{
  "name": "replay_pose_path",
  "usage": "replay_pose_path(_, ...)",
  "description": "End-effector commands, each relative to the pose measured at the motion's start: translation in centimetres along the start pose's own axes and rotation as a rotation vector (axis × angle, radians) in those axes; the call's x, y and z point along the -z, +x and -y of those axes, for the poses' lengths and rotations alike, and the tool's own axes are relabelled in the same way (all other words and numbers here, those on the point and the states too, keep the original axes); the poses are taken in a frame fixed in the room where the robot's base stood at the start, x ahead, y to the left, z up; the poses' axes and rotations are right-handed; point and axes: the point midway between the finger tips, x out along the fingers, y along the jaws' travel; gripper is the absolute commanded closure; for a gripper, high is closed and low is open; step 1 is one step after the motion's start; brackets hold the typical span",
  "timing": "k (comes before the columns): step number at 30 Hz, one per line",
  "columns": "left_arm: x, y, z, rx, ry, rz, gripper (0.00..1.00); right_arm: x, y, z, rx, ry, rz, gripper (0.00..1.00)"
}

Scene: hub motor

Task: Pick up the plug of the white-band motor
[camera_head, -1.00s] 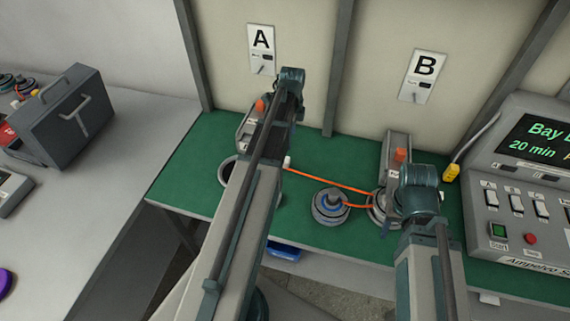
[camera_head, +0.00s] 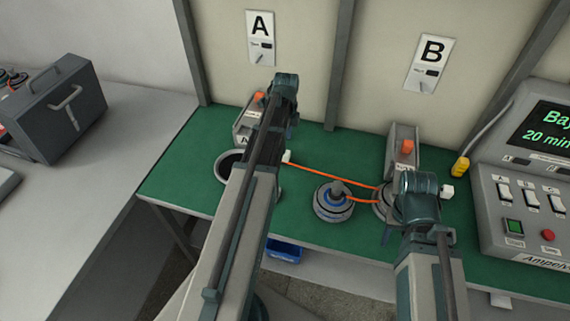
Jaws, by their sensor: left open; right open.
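A round motor with a blue ring and a dark hub (camera_head: 333,204) stands on the green bench. A second motor (camera_head: 381,207) beside it is partly hidden by my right arm. I cannot tell which has the white band. Orange cables run near both; one stretches left to a small white plug (camera_head: 287,157) beside my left arm. Another small white block (camera_head: 447,191), perhaps a plug, shows right of my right arm. My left gripper (camera_head: 289,130) is open above the bench near station A, mostly hidden by its arm. My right gripper (camera_head: 388,236) is open by the second motor, its fingers mostly hidden.
Fixtures with orange parts stand below sign A (camera_head: 260,38) and sign B (camera_head: 425,62). A dark round opening (camera_head: 229,163) sits left of my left arm. A control console (camera_head: 525,205) stands at the right, a grey toolbox (camera_head: 55,110) at the left. The bench's front edge is close.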

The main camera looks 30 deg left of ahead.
Motion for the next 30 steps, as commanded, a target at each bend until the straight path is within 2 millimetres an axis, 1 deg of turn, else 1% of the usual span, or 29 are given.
replay_pose_path(1,0.0,1.0,0.0,0.000,0.000,0.000,0.22,0.1,1.0,0.1,0.000,0.000,0.000,0.50)
replay_pose_path(8,0.0,1.1,0.0,0.000,0.000,0.000,0.22,0.1,1.1,0.1,0.000,0.000,0.000,0.50)
replay_pose_path(11,0.0,1.5,-0.1,0.000,0.000,0.000,0.22,0.1,1.5,0.1,0.000,0.000,0.000,0.50)
replay_pose_path(14,0.0,2.3,-0.3,0.000,0.000,0.000,0.22,0.1,2.3,0.2,0.000,0.000,0.000,0.50)
replay_pose_path(20,-0.1,4.9,-0.9,0.000,-0.001,0.000,0.22,0.3,4.8,0.5,0.000,0.000,0.000,0.50)
replay_pose_path(24,-0.1,6.2,-0.8,0.000,0.000,0.000,0.22,0.4,6.2,0.6,0.000,0.000,0.000,0.50)
replay_pose_path(30,-0.1,6.2,-0.8,0.000,0.000,0.000,0.22,0.4,6.2,0.6,0.000,0.000,0.000,0.50)
